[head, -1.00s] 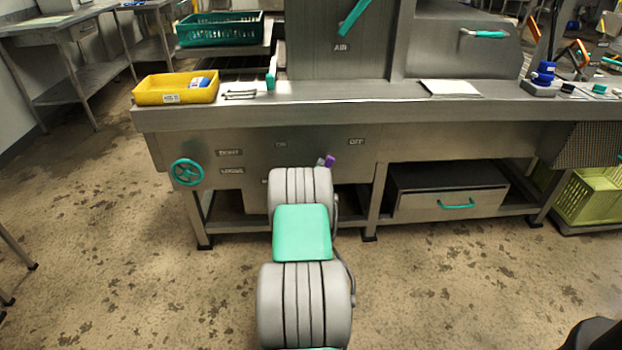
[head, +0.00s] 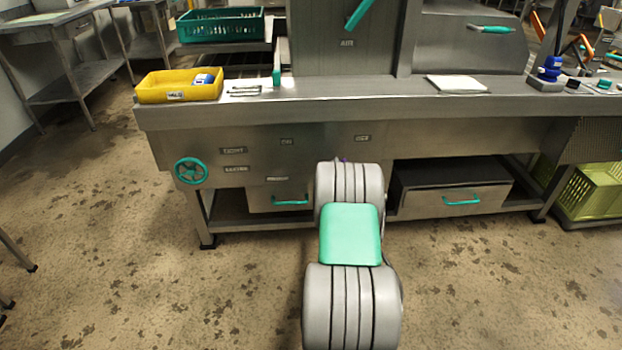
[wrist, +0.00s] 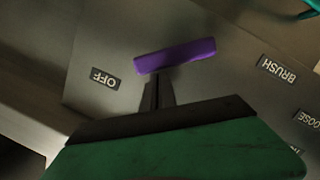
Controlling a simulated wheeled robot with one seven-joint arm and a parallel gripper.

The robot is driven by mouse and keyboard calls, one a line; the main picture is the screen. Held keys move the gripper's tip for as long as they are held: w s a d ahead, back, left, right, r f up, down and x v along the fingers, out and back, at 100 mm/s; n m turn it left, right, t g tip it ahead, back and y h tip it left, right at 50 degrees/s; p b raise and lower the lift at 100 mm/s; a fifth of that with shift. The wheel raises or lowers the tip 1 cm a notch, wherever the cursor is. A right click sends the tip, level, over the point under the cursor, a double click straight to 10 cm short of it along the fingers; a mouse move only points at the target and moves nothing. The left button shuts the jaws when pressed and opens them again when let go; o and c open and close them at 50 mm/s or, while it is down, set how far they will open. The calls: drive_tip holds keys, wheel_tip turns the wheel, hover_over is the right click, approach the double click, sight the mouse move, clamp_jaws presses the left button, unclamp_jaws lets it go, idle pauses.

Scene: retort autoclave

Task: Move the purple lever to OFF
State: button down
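The purple lever (wrist: 175,55) shows in the wrist view as a purple bar above a dark, narrow piece. My gripper (wrist: 165,125) fills the bottom of that view as a green body with a dark front edge, close to the lever. The OFF label (wrist: 105,78) is to the left of the lever in the wrist view. In the head view only a purple speck (head: 343,160) shows above my arm, below and left of the OFF label (head: 362,138). My gripper is hidden there.
The ON label (head: 287,141) is further left on the steel front. A teal handwheel (head: 191,170) is at the left, and drawers with teal handles (head: 290,202) (head: 461,200) are below. A yellow tray (head: 180,88) stands on the ledge. The floor in front is open.

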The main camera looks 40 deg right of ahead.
drive_tip(key=shift+s+f, duration=0.1)
drive_tip(key=shift+f, duration=0.1)
wheel_tip(320, 180, up, 4)
drive_tip(key=w+a+p, duration=0.2)
drive_tip(key=p+v, duration=0.2)
drive_tip(key=v, duration=0.8)
drive_tip(key=shift+s+f, duration=0.15)
drive_tip(key=shift+f, duration=0.15)
drive_tip(key=shift+a, duration=0.1)
